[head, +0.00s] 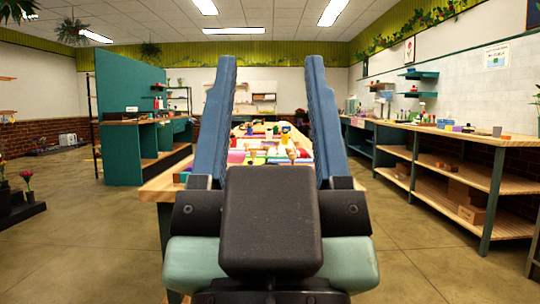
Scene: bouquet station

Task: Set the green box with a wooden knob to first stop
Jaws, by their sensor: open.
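My gripper (271,62) fills the middle foreground of the head view. Its two blue fingers point upward and stand wide apart, with nothing between them. I cannot make out a green box with a wooden knob; the items on the tables are small and far off. My gripper hides part of the room behind it.
A long wooden table (160,187) stands ahead, carrying colourful rolls and small items. A counter (470,141) with shelves and small objects runs along the right. A teal partition (122,120) with a desk stands left. Potted plants (20,190) edge the left.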

